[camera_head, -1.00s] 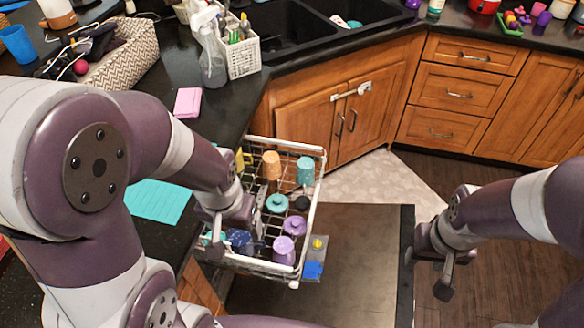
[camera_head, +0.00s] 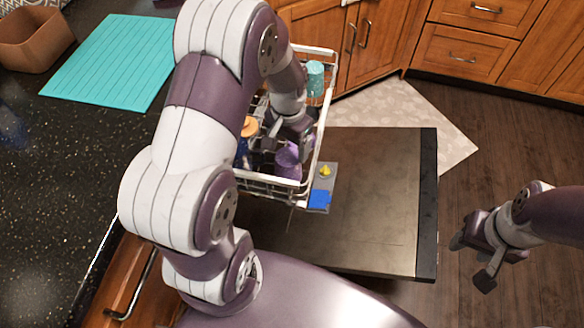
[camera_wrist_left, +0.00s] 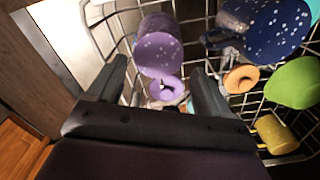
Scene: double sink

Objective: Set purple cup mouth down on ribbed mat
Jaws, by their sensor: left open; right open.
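The purple cup (camera_head: 288,163) is in the wire dish rack (camera_head: 270,183), near its front right corner. In the left wrist view the speckled purple cup (camera_wrist_left: 160,50) lies just beyond my fingers, with a purple ring-like part (camera_wrist_left: 165,89) between them. My left gripper (camera_head: 292,143) is open at the cup; it also shows in the left wrist view (camera_wrist_left: 158,80). Whether a finger touches the cup is unclear. The turquoise ribbed mat (camera_head: 110,60) lies bare on the counter at the upper left. My right gripper (camera_head: 470,263) is open and empty over the floor at right.
The rack also holds a dark blue speckled cup (camera_wrist_left: 265,28), a green item (camera_wrist_left: 293,83), a yellow cup (camera_wrist_left: 277,134) and a teal cup (camera_head: 315,78). A brown container (camera_head: 32,40) stands left of the mat. The open dishwasher door (camera_head: 375,205) lies right of the rack.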

